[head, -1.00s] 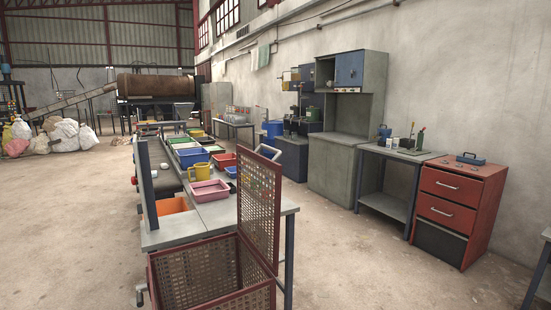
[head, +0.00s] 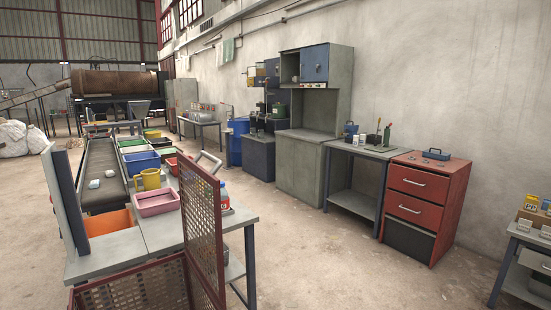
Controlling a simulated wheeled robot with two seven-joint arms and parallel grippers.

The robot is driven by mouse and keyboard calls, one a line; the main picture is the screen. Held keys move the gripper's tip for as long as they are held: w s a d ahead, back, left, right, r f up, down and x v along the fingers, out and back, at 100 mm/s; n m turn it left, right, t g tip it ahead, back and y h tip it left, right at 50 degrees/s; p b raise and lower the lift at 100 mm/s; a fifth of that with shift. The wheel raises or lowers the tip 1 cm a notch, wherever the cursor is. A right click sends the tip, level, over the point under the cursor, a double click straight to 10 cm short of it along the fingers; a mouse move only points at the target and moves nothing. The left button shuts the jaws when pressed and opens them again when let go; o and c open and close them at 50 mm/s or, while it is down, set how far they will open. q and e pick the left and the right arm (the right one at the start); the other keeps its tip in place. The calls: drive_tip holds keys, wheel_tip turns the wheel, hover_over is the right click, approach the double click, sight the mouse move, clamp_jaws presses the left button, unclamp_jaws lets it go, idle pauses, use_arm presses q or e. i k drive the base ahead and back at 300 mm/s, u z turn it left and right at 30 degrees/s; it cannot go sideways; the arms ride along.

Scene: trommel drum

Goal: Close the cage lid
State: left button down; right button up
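A dark red mesh cage (head: 150,288) stands at the bottom of the head view, in front of the near end of the sorting table. Its perforated lid (head: 202,222) stands upright, so the cage is open. A pale grey handle (head: 208,158) shows at the top of the lid. The lower part of the cage is cut off by the picture's edge. Neither of my grippers shows in the view.
A long table (head: 120,245) with a belt and coloured bins, including a pink tray (head: 157,202), lies beyond the cage. A red drawer cabinet (head: 425,205) and a workbench (head: 365,152) line the right wall. The floor between is clear.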

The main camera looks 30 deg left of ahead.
sight(208, 177)
drive_tip(key=z, duration=0.25)
drive_tip(key=i, duration=0.8)
drive_tip(key=u, duration=0.6)
drive_tip(key=i, duration=0.65)
drive_tip(key=u, duration=0.55)
